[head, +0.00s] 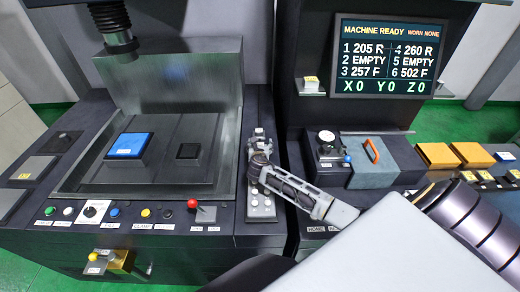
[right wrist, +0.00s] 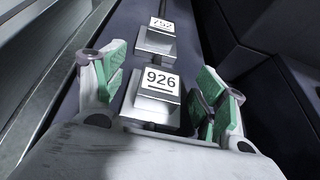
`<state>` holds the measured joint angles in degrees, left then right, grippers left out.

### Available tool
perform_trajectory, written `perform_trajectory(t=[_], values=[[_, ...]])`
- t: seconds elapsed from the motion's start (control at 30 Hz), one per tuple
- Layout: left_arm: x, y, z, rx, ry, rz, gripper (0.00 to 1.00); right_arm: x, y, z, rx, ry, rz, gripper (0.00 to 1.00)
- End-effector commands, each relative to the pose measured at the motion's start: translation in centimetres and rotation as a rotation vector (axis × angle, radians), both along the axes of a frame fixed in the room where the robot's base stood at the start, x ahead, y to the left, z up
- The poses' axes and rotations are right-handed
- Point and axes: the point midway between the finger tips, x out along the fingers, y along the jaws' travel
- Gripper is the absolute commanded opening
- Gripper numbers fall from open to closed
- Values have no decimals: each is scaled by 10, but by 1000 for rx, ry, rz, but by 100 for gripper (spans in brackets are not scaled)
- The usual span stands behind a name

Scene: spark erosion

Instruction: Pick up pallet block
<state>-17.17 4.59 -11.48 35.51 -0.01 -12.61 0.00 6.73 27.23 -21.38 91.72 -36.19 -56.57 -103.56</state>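In the right wrist view, a small silver metal block with a white label reading 926 (right wrist: 153,103) sits on a dark narrow surface. My right gripper (right wrist: 164,72) is open, with a green-padded finger on either side of this block. I see gaps between the pads and the block. A second similar block labelled 752 (right wrist: 156,40) stands farther along the same strip. I cannot tell which one is the pallet block. In the head view I cannot make out these blocks or the right fingertips clearly. My left gripper is not in view.
The machine tank (head: 190,188) holds a blue-topped block (head: 130,145) and a dark block (head: 188,152). A row of buttons runs along its front. Yellow blocks (head: 470,154) and an orange-handled box (head: 376,165) stand at the right. A metal rail (right wrist: 50,95) flanks the strip.

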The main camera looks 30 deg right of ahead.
Motion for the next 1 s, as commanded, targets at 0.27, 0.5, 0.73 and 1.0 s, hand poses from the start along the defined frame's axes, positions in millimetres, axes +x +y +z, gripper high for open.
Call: perform_trajectory(t=[0.27,0.5,0.73,1.0], values=[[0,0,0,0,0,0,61,0,0,0,0,0,0,30],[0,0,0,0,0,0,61,1,0,2,-1,-3,1,15],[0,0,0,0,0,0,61,1,0,4,-1,-3,1,15],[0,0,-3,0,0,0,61,1,0,23,-1,-6,1,15]])
